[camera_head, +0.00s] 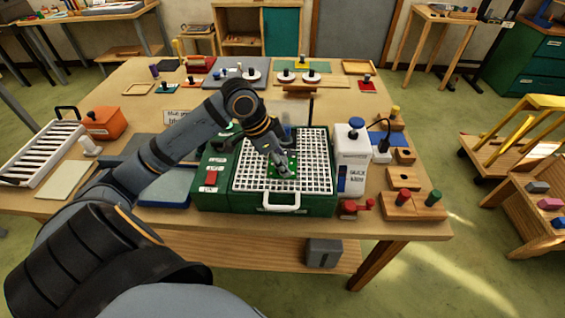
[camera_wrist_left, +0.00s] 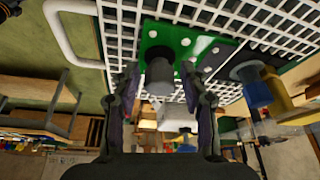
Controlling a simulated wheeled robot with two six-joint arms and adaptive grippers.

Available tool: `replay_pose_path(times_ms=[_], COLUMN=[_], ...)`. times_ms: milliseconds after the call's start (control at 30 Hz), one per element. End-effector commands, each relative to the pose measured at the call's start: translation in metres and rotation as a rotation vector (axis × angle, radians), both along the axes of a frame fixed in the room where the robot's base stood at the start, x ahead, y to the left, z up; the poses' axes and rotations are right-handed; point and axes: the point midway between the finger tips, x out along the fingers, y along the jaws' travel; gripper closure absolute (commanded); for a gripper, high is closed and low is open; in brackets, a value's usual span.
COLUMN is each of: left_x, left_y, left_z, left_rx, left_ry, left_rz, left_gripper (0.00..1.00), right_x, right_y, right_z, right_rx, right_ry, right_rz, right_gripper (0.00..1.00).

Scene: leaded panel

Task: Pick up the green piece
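The green piece (camera_head: 292,163) lies on the white grid (camera_head: 312,178) of the green case. In the left wrist view it is a green plate (camera_wrist_left: 160,32) with pale dots and a grey knob (camera_wrist_left: 160,76). My left gripper (camera_head: 281,168) is right over it and hides part of it in the head view. In the left wrist view the fingers of this gripper (camera_wrist_left: 160,70) are spread, one on each side of the knob. A gap shows beside the knob, so it does not look clamped. My right gripper is in neither view.
A blue-knobbed thing (camera_wrist_left: 256,88) is beside the green plate in the wrist view. A white bottle with a blue cap (camera_head: 352,155) stands right of the case. The case's white handle (camera_head: 281,203) is at its front. Wooden blocks with coloured knobs (camera_head: 414,205) are farther right.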

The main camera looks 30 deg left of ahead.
Motion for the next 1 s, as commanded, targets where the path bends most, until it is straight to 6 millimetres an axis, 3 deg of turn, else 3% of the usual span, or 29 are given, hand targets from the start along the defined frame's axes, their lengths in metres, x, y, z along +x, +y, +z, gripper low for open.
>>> replay_pose_path(times_ms=[33, 267, 600, 800, 1000], left_x=[0.000, 0.000, 0.000, 0.001, -0.016], left_y=[0.000, 0.000, 0.000, 0.001, 0.005], left_z=[0.000, 0.000, 0.005, 0.033, 0.047], left_rx=[0.000, 0.000, 0.000, 0.002, 0.013], left_ry=[0.000, 0.000, -0.002, -0.009, -0.001], left_rz=[0.000, 0.000, -0.001, -0.001, 0.001], left_gripper=[0.68, 0.99, 1.00, 1.00, 1.00], right_x=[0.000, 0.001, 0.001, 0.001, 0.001], right_y=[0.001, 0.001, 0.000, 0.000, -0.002], right_z=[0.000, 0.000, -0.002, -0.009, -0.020], right_rx=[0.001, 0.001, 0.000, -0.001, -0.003], right_ry=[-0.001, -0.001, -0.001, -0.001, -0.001], right_rz=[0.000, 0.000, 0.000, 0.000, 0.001], right_gripper=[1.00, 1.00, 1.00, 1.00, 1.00])
